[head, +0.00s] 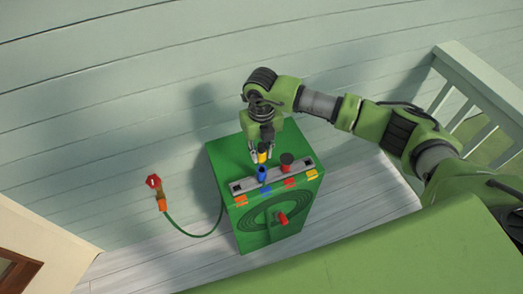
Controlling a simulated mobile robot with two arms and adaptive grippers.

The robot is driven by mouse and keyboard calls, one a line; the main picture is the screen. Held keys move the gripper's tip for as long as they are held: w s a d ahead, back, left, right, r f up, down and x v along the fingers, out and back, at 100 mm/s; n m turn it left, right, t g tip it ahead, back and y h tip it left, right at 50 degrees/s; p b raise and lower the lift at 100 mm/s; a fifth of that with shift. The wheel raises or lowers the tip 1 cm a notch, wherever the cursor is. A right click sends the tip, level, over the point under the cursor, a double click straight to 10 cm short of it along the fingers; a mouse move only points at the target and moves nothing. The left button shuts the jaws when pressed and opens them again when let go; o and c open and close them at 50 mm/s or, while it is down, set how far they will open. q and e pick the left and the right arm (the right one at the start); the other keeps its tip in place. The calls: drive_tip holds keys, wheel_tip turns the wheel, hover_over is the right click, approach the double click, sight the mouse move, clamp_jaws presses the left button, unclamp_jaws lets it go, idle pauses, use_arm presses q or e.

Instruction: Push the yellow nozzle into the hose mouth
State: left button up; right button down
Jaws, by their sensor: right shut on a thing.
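The yellow nozzle (262,157) is between the fingers of my right gripper (262,154), which is shut on it. The gripper points down at the back edge of the grey rack on the green box; I cannot tell whether the nozzle still touches the rack. A blue nozzle (262,173) stands in the rack just in front. A dark nozzle with a red base (287,162) stands to the right. A green hose (190,234) runs from the box to an orange end piece (162,204), at the left; its mouth is not clearly visible. My left gripper is out of view.
The green box (225,158) carries the grey rack (306,163), coloured tags and a red crank (283,219) on its front. A red tap handle (153,182) is by the plank wall. A pale railing (455,95) stands right. Open space lies between box and tap.

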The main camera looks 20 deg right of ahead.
sight(261, 161)
drive_tip(key=shift+f+b, duration=0.85)
drive_tip(key=shift+f, duration=0.55)
drive_tip(key=shift+b, duration=0.4)
idle(0.5)
drive_tip(key=shift+f+b, duration=1.1)
drive_tip(key=shift+f, duration=0.3)
drive_tip(key=c, duration=1.7)
unclamp_jaws()
drive_tip(key=shift+r, duration=0.1)
drive_tip(key=shift+r, duration=0.3)
wheel_tip(261, 161, up, 12)
drive_tip(key=shift+f, duration=0.25)
